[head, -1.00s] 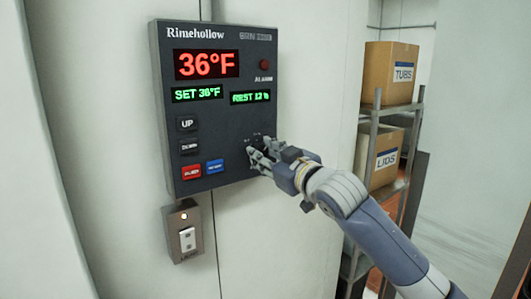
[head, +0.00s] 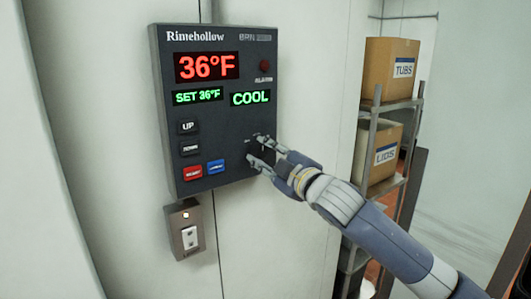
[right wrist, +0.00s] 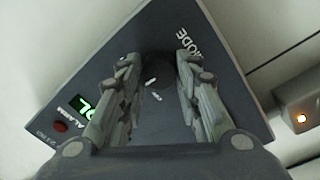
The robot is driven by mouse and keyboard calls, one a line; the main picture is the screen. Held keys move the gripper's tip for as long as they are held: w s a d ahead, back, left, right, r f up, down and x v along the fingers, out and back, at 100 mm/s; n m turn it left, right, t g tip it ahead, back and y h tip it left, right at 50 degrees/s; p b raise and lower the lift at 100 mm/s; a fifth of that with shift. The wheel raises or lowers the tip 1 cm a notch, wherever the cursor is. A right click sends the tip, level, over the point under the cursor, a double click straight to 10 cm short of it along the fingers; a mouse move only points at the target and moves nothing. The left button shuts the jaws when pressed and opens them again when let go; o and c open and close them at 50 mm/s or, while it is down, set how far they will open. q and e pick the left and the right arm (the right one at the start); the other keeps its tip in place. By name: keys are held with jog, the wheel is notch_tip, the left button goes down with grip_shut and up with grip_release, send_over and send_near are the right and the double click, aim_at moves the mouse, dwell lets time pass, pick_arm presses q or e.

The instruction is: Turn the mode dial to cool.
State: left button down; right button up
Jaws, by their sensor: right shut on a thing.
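The dark control panel (head: 222,135) hangs on the pale wall, left of centre in the head view. Its right-hand green display (head: 250,98) reads COOL. My right gripper (head: 257,150) is at the panel's lower right and is shut on the mode dial (right wrist: 154,66). The dial is mostly hidden by the fingers in the head view. In the right wrist view it is a dark form between the two fingers, beside small white marks and near the word MODE. My left gripper is not in view.
The panel also has a red 36°F display (head: 206,66), an UP button (head: 188,127), a red button (head: 193,173) and a blue button (head: 216,167). A small switch box (head: 186,230) is below. A shelf with cartons (head: 391,72) stands right.

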dwell(0.4)
jog(key=o, duration=1.1)
jog(key=v, duration=1.2)
